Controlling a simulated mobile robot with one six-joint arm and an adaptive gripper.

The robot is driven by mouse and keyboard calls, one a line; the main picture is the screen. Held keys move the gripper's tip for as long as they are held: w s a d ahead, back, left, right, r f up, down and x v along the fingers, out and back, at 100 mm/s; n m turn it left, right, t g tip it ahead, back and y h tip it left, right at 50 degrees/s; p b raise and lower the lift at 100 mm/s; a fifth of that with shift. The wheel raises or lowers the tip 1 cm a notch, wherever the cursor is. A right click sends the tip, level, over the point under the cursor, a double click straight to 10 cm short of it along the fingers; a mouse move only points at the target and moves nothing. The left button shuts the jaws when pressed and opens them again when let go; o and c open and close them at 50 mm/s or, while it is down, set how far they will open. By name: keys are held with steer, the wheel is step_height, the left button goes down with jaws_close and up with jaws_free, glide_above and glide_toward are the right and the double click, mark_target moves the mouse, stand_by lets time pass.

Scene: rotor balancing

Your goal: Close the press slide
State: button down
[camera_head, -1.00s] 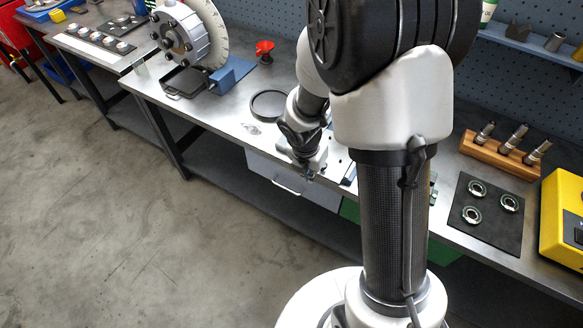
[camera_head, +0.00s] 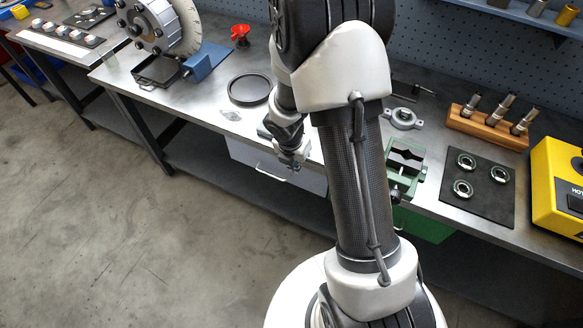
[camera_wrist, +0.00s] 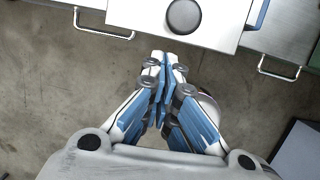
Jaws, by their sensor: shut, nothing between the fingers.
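My gripper (camera_wrist: 162,85) is shut and empty in the wrist view, fingertips together just short of the front edge of a white plate (camera_wrist: 215,25). The plate has a blue strip at its right and a dark round disc (camera_wrist: 184,15) on it; it looks like the press slide, though I cannot be sure. A small gap shows between fingertips and plate. In the head view my gripper (camera_head: 292,164) hangs at the bench's front edge, and my arm hides most of the press area.
The bench (camera_head: 215,100) carries a black ring (camera_head: 250,89), a rotor (camera_head: 160,25), a green fixture (camera_head: 403,168) and a dark mat (camera_head: 480,188) with bearings. A grey drawer (camera_head: 255,160) with a handle is below. The floor in front is clear.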

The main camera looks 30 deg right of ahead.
steer(key=shift+w+d, duration=0.25)
steer(key=shift+d, duration=0.05)
steer(key=w+d+p, duration=0.1)
steer(key=p, duration=0.1)
steer(key=w+d+p, duration=0.1)
steer(key=d, duration=0.1)
steer(key=shift+w+p, duration=0.25)
steer(key=shift+p, duration=0.1)
